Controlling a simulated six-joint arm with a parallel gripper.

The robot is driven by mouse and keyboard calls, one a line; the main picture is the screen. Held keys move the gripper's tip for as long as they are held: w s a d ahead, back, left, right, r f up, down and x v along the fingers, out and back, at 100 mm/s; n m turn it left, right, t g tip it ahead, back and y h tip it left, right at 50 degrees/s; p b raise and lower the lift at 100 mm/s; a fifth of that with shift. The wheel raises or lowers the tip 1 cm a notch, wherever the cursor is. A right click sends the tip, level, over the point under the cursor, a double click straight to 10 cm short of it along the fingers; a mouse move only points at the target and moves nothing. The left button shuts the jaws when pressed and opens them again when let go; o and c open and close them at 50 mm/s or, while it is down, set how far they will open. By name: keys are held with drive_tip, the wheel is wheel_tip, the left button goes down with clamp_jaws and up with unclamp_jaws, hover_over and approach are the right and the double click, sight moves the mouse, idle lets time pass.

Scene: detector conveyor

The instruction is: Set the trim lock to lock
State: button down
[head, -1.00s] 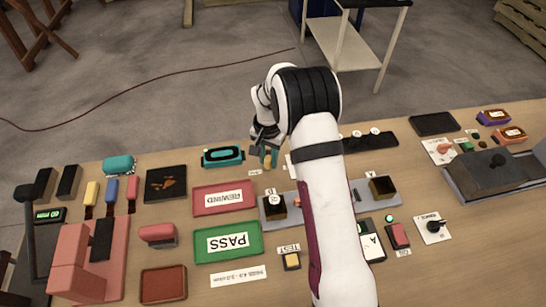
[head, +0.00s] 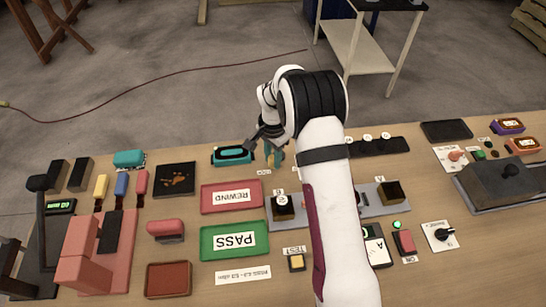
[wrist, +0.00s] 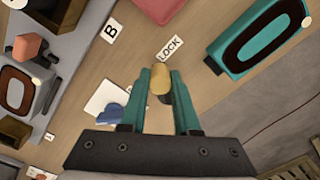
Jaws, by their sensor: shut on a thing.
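My gripper (wrist: 161,80) points down at the bench and is shut on a small tan-yellow knob (wrist: 160,79), which sits between its teal fingertips. A white label reading LOCK (wrist: 169,49) lies on the bench just beyond the knob in the wrist view. In the head view my gripper (head: 272,157) is at the back of the bench, and the small label (head: 264,172) lies just in front of it. The base of the knob is largely hidden by the fingers, so its exact setting cannot be told.
A teal-rimmed dark device (head: 233,154) stands close to the left of my gripper. A white plate with a blue part (wrist: 112,108) lies beside the fingers. My forearm hides the middle of the bench.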

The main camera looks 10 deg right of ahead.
drive_tip(key=c, duration=0.6)
unclamp_jaws()
drive_tip(key=shift+c, duration=0.2)
wheel_tip(320, 180, up, 16)
drive_tip(key=shift+f, duration=0.1)
drive_tip(key=s+r+n+y, duration=0.1)
drive_tip(key=s+r, duration=0.3)
drive_tip(key=s, duration=0.6)
drive_tip(key=s+r+n, duration=0.2)
drive_tip(key=s+r, duration=0.1)
drive_tip(key=s, duration=0.7)
drive_tip(key=s+f+n, duration=0.2)
drive_tip(key=s+f, duration=0.1)
drive_tip(key=s, duration=1.1)
drive_tip(key=shift+s+a+f+y, duration=0.2)
drive_tip(key=shift+a+f+y, duration=0.1)
drive_tip(key=shift+y, duration=0.1)
